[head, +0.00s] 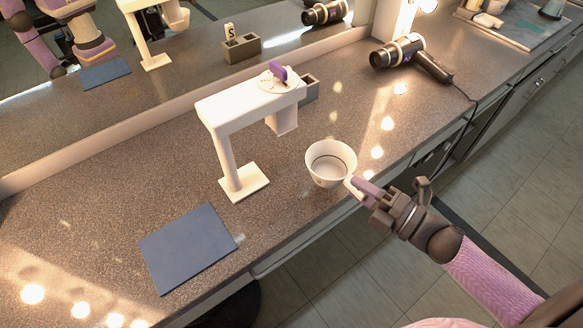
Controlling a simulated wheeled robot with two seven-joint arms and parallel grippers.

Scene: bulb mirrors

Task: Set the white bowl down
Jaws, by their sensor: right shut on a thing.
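The white bowl (329,166) is near the counter's front edge, upright, its opening facing up. My right gripper (358,186) comes in from the lower right and is shut on the near right rim of the bowl. I cannot tell whether the bowl's base touches the counter or is just above it. My left gripper cannot be made out directly; a purple and grey arm shows in the mirror at top left.
A white stand (243,110) with a purple item (278,72) on top is left of the bowl. A grey block (310,88) is behind it. A blue mat (188,247) lies at left. A hair dryer (411,58) lies at the back right. The mirror (150,60) runs along the back.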

